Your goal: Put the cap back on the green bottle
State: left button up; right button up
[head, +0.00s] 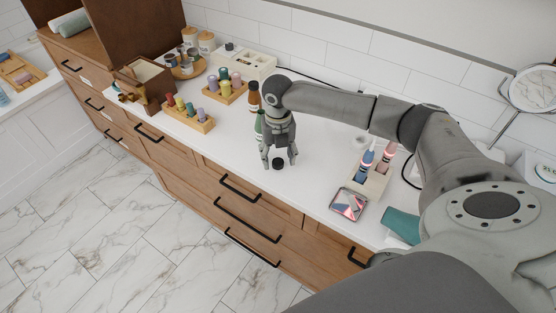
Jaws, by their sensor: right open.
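The green bottle (259,124) stands upright on the white counter, partly hidden behind my right gripper. Its top is hard to make out. A small black cap (278,164) lies on the counter in front of the bottle. My right gripper (279,163) points down, open, with its fingertips on either side of the cap. I cannot tell whether the fingers touch it. My left gripper is not in view.
A brown bottle (254,91) stands close behind the green one. Wooden racks of small bottles (190,119) stand to the left. A brush holder (368,183) and a patterned tray (348,204) stand to the right. The counter between is clear.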

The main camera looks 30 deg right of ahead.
jog(key=shift+f, duration=0.75)
jog(key=shift+c, duration=0.3)
jog(key=c, duration=0.7)
jog(key=shift+r, duration=0.1)
jog(key=shift+r+b, duration=0.35)
jog(key=shift+r, duration=0.2)
jog(key=s+a+r+b, duration=0.2)
jog(key=s+r, duration=0.9)
jog(key=s, duration=0.3)
jog(key=shift+r+b, duration=0.3)
jog(key=shift+r, duration=0.1)
